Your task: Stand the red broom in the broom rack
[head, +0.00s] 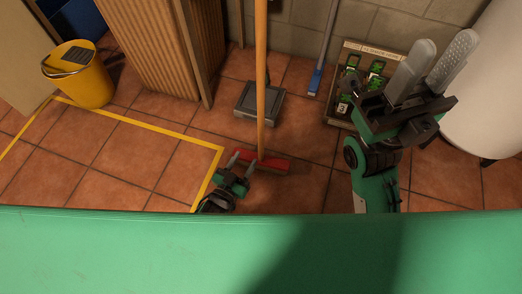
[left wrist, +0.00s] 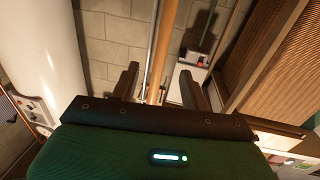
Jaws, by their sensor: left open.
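The red broom stands upright on the floor tiles, with its red head (head: 262,161) down and its long orange-brown handle (head: 261,80) running out of the top of the head view. My left gripper (head: 240,167) is low, close to the left of the broom head, open and empty. In the left wrist view the handle (left wrist: 162,45) shows in the gap between the open fingers (left wrist: 158,75); I cannot tell whether they reach around it. My right gripper (head: 430,68) is raised at the right, fingers apart and empty. I cannot clearly identify the broom rack.
A grey square object (head: 259,102) lies behind the broom. A blue brush (head: 315,80) leans at the wall. A tray (head: 335,105) of green items stands beside it. A yellow bucket (head: 90,85) and slatted wooden panel (head: 160,50) are left. A green surface (head: 150,250) fills the front.

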